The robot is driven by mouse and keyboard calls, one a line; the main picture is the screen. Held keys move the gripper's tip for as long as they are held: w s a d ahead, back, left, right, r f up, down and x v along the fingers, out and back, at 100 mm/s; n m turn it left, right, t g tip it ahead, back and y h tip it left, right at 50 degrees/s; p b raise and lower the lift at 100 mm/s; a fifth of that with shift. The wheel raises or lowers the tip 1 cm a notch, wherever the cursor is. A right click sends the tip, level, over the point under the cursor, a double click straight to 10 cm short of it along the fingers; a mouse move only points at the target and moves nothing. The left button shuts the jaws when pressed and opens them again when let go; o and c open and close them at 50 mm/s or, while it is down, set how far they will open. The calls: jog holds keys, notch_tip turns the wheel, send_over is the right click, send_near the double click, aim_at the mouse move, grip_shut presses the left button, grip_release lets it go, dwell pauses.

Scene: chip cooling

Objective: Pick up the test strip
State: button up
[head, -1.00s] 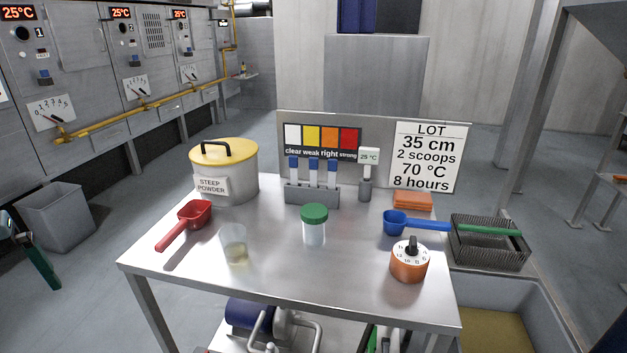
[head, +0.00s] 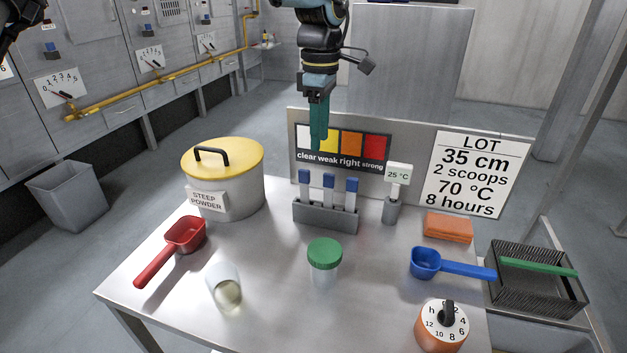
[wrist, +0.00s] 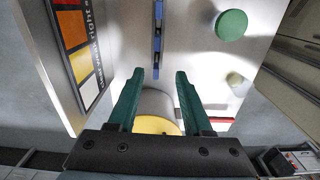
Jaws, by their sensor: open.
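Three test strips, white with blue tops, stand upright in a grey rack (head: 325,217): a left strip (head: 305,184), a middle strip (head: 328,188) and a right strip (head: 351,192). In the wrist view their blue tops line up at top centre, one blue top (wrist: 158,12) nearest the edge. My gripper (head: 319,142) hangs above and behind the rack in the head view, before the colour chart (head: 343,148). In the wrist view my gripper (wrist: 158,75) has its green fingers apart with nothing held. The lowest blue top shows between the fingertips; whether it is at their depth I cannot tell.
A yellow-lidded pot (head: 236,200) stands left of the rack. A green-capped jar (head: 324,262), a glass beaker (head: 224,287), a red scoop (head: 184,236) and a blue scoop (head: 427,262) stand or lie in front. A thermometer (head: 395,190) stands right of the rack.

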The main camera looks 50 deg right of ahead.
jog(key=shift+s+d+f, duration=0.35)
jog(key=shift+s+d, duration=0.25)
jog(key=p, duration=0.1)
send_over(329, 174)
jog(key=f, duration=0.4)
jog(key=shift+w+f, duration=0.15)
jog(key=shift+w, duration=0.15)
jog(key=shift+s+f+p, duration=0.15)
jog(key=shift+f+p, duration=0.55)
jog(key=shift+f, duration=0.7)
jog(key=shift+s+f+p, duration=0.15)
jog(key=shift+f+p, duration=0.5)
jog(key=shift+f, duration=0.7)
grip_shut()
